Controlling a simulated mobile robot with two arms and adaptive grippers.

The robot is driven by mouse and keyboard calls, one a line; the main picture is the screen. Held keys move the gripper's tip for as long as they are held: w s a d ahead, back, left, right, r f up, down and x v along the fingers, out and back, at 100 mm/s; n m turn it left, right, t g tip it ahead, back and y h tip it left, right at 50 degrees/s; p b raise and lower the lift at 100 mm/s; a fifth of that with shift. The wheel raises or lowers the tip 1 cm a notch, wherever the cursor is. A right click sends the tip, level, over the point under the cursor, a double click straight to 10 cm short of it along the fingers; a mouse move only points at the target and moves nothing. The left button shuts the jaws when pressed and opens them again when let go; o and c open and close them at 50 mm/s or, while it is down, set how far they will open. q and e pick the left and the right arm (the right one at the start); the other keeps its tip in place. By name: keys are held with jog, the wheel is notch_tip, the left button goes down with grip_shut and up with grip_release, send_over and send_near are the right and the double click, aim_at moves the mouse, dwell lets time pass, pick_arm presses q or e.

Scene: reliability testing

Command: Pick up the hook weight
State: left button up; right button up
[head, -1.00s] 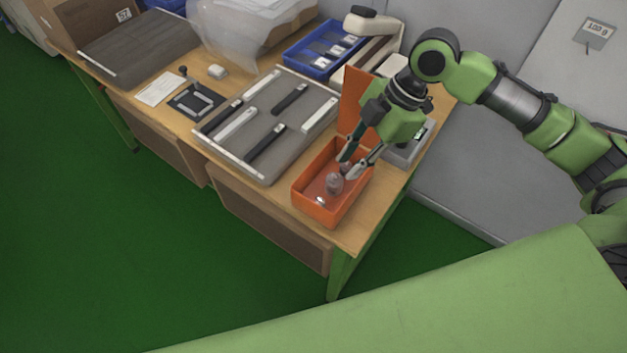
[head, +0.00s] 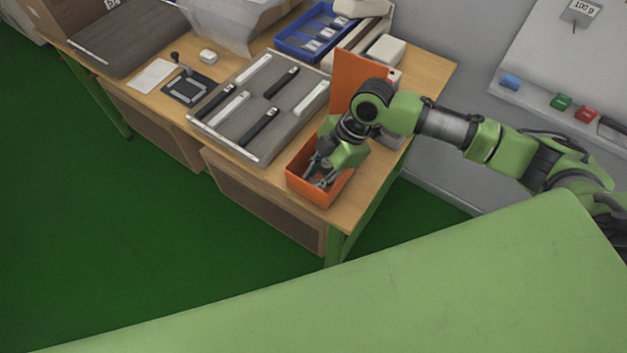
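The hook weight cannot be made out now; the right gripper and the box wall cover the place where a small greyish-pink weight shows in the earlier head view. The orange box (head: 310,197) stands open at the table's front right corner, its lid raised at the back. My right gripper (head: 318,178) points down into this box, its fingertips below the rim. The fingers look spread, but I cannot tell whether anything is between them. My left gripper is not in view.
A grey tray (head: 228,136) with black and white bars lies left of the box. A blue bin (head: 290,43) stands behind it. The raised orange lid (head: 352,72) is close behind my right arm. The wooden table (head: 425,68) has bare room at its back right.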

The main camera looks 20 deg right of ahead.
jog(key=shift+f, duration=0.1)
jog(key=shift+c, duration=0.5)
grip_shut()
